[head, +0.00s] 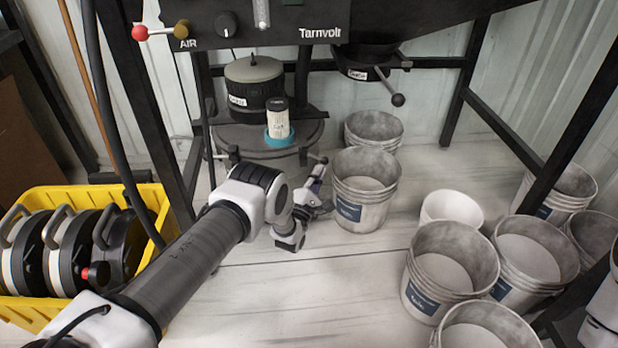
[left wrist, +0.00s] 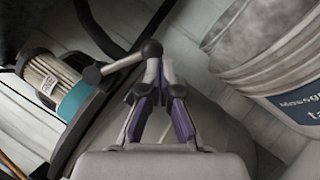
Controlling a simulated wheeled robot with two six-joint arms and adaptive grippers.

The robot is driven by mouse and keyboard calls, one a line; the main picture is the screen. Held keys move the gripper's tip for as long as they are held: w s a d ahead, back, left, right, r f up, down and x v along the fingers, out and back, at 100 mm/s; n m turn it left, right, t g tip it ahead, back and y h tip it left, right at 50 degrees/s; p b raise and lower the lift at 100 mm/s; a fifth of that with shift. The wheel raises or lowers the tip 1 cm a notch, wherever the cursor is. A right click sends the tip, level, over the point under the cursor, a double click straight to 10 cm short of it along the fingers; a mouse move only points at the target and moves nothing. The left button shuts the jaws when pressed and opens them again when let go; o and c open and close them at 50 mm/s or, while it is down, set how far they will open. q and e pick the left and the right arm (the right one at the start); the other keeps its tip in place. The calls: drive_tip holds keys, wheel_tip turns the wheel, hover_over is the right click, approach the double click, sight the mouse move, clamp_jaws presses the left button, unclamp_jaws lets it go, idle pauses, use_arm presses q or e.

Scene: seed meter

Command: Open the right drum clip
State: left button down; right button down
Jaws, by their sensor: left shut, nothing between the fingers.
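The seed meter drum (head: 240,137) is a round grey body under the black frame, with a filter standing in a teal ring on it. The right drum clip (head: 318,158) is a small lever with a ball end at the drum's right side. In the left wrist view the clip (left wrist: 125,62) shows as a metal bar with a dark ball at each end. My left gripper (left wrist: 160,75) is shut and empty, its purple-lined fingertips close beside the clip's upper ball. Whether they touch is unclear. In the head view the left gripper (head: 318,180) is partly hidden by its wrist. My right gripper is not in view.
A grey bucket (head: 362,190) stands just right of the left gripper; several more buckets fill the floor at right. A yellow crate (head: 30,318) with dark discs is at left. A black frame leg (head: 160,110) stands behind my left arm. Pale floor is clear in the middle.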

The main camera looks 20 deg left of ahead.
use_arm(q)
drive_tip(key=shift+w+d+r, duration=0.3)
drive_tip(key=shift+d+r, duration=0.15)
drive_tip(key=shift+r, duration=0.1)
drive_tip(key=shift+w+d+r, duration=0.25)
drive_tip(key=shift+d+r, duration=0.15)
drive_tip(key=shift+r, duration=0.1)
drive_tip(key=shift+w+d+r+n+t+y, duration=0.2)
drive_tip(key=shift+r+n+y, duration=0.1)
drive_tip(key=shift+r+n, duration=0.15)
drive_tip(key=shift+w+d+r+n+t+y, duration=0.1)
drive_tip(key=shift+d+r+n+t+y, duration=0.15)
drive_tip(key=shift+n, duration=0.2)
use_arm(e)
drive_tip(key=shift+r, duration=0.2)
use_arm(q)
drive_tip(key=shift+a+r, duration=0.1)
